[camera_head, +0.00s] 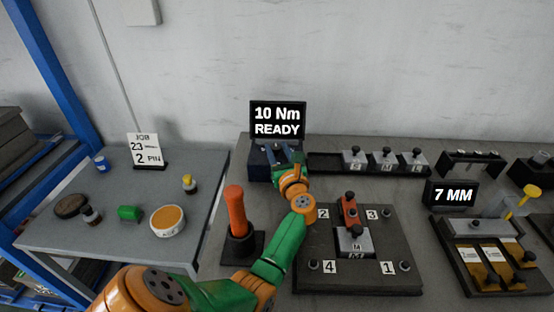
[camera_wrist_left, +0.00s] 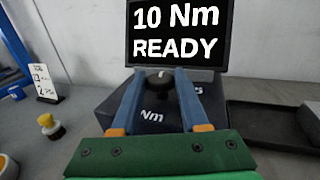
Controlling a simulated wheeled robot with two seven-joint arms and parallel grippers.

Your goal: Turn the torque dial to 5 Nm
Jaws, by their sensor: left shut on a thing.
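The torque unit is a dark box (camera_head: 258,170) at the back of the bench, below a black screen (camera_head: 278,119) that reads "10 Nm READY". In the left wrist view the screen (camera_wrist_left: 178,34) reads the same. The torque dial (camera_wrist_left: 158,79) is a dark round knob with a pale mark on top of the box, which carries the letters "Nm". My left gripper (camera_head: 284,153) reaches over the box. Its two blue fingers (camera_wrist_left: 159,85) are shut on the dial, one on each side. Much of the dial is hidden in the head view. My right gripper is out of view.
An orange-handled tool (camera_head: 236,212) stands in a dark holder left of my arm. A dark fixture plate (camera_head: 385,270) with numbered posts lies to the right. A black tray (camera_head: 322,163) with metal blocks is beside the box. A grey side table (camera_head: 112,235) holds small items.

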